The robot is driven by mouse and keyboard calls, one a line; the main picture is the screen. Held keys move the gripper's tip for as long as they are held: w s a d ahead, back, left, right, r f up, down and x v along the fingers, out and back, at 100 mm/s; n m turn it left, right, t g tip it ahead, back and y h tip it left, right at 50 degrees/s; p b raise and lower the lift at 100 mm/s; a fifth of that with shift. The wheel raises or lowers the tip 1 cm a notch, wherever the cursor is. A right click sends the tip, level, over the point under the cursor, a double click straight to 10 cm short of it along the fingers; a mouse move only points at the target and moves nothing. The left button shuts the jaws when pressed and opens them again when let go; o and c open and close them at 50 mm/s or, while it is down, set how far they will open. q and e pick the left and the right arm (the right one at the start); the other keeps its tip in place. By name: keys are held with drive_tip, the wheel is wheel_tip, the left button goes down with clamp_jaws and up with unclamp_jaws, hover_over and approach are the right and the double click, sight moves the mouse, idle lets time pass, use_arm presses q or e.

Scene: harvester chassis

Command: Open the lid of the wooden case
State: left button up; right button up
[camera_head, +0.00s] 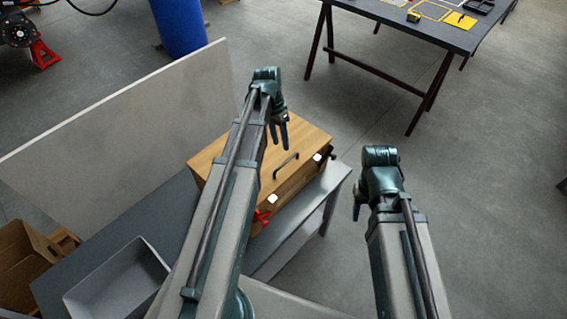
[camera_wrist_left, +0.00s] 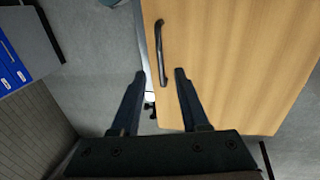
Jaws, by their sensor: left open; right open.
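The wooden case (camera_head: 312,142) stands on the grey bench with its lid down. A dark bar handle (camera_head: 286,166) is on its lid, and two white patches show along its front edge. My left gripper (camera_head: 279,137) is open and empty above the lid, pointing down. In the left wrist view, the case (camera_wrist_left: 235,60) fills the right side. The lower end of the handle (camera_wrist_left: 171,50) appears between the open fingertips (camera_wrist_left: 159,73); I cannot tell the height gap. My right gripper (camera_head: 357,208) is open and empty, to the right of the case. My left arm hides part of the case's left side.
A pale upright panel (camera_head: 130,125) stands behind the bench (camera_head: 330,182). A grey bin (camera_head: 118,283) and a cardboard box (camera_head: 25,262) are at lower left. A red object (camera_head: 260,217) is at the case's front. A dark table (camera_head: 400,22) stands at the back right.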

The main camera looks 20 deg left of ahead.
sight(285, 162)
use_arm(q)
drive_tip(key=f+b, duration=0.2)
drive_tip(key=d+f+b, duration=0.1)
drive_tip(key=f+b, duration=0.1)
drive_tip(key=f, duration=0.1)
drive_tip(key=f+b, duration=0.2)
drive_tip(key=shift+s+d+f+b, duration=0.2)
drive_tip(key=shift+s+f+b, duration=0.05)
drive_tip(key=shift+f+b, duration=0.05)
drive_tip(key=shift+c, duration=0.2)
clamp_jaws()
drive_tip(key=shift+r, duration=0.1)
idle(0.9)
